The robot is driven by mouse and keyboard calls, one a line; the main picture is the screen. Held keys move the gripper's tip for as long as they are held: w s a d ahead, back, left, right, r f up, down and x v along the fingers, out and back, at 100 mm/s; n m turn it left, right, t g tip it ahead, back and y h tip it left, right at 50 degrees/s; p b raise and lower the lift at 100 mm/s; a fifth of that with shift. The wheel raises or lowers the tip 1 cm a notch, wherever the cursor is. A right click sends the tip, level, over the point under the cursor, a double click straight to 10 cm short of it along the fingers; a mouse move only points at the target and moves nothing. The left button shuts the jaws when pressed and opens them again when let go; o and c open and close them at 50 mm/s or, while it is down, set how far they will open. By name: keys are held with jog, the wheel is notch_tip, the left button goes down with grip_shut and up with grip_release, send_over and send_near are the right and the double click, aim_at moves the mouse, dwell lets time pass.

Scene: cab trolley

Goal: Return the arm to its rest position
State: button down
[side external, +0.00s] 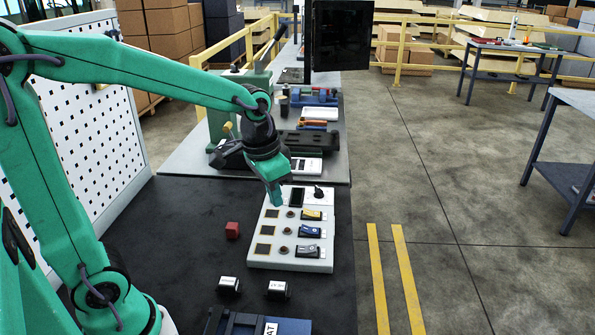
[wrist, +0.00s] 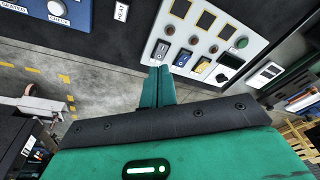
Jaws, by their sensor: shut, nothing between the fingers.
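The panel also shows there (wrist: 228,14), beyond the fingertips. It carries a yellow rocker switch (side external: 311,214), blue and grey rockers, several dark square plates and round knobs. I cannot tell how high the fingertips are above the panel.
A perforated board (side external: 92,140) rises at left. A dark monitor (side external: 341,35) hangs behind.

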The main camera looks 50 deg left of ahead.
jog(key=s+r+n+t, duration=0.1)
jog(key=s+r+t, duration=0.2)
jog(key=s, duration=0.9)
jog(key=shift+a+r+n, duration=0.2)
jog(key=shift+r+n, duration=0.2)
jog(key=shift+r, duration=0.45)
